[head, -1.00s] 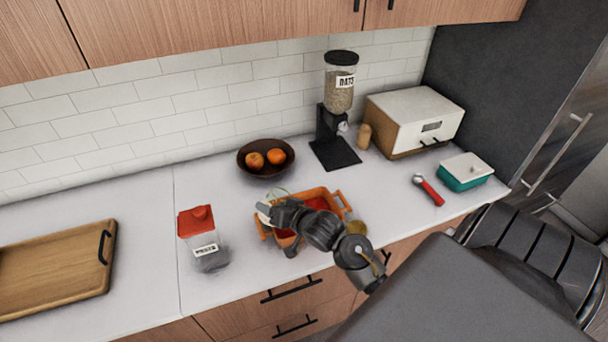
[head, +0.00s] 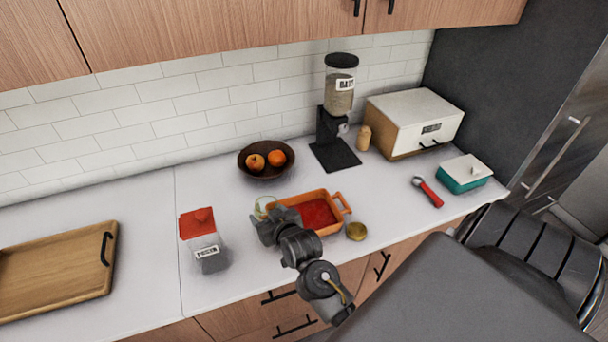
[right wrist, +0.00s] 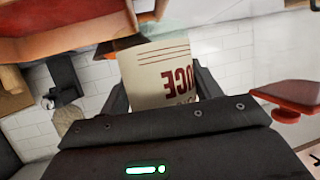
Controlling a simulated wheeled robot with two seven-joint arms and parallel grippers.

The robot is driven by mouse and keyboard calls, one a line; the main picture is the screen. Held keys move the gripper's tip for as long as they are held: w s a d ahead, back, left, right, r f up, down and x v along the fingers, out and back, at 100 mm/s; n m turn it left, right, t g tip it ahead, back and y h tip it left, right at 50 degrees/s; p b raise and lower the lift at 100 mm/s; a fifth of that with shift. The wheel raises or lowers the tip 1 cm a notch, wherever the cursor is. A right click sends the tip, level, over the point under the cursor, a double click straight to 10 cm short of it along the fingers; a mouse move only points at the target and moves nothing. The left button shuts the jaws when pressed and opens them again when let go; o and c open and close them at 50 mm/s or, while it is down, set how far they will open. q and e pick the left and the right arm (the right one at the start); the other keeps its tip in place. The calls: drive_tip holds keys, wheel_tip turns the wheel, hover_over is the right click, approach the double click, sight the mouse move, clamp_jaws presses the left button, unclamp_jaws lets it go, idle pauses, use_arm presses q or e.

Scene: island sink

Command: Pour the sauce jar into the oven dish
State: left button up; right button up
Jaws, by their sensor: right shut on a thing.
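The oven dish (head: 338,222) is orange and rectangular with end handles, and red sauce (head: 316,212) covers its visible floor. My right gripper (head: 264,216) is at the dish's left end and is shut on the sauce jar. In the head view only a pale rim of the jar (head: 262,203) shows past the gripper. In the right wrist view the jar's cream label (right wrist: 170,75) with dark red letters sits between the fingers. The orange dish also shows there at upper left (right wrist: 60,45). I cannot tell the jar's exact tilt or contents. My left gripper is not in view.
A red-lidded canister (head: 204,240) stands left of my right gripper. A round gold lid (head: 356,231) lies right of the dish. A fruit bowl (head: 266,172) and grain dispenser (head: 336,125) stand behind. A wooden tray (head: 60,270) lies far left.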

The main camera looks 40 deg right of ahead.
sight(266, 203)
drive_tip(key=shift+r+p, duration=0.4)
drive_tip(key=shift+r, duration=2.1)
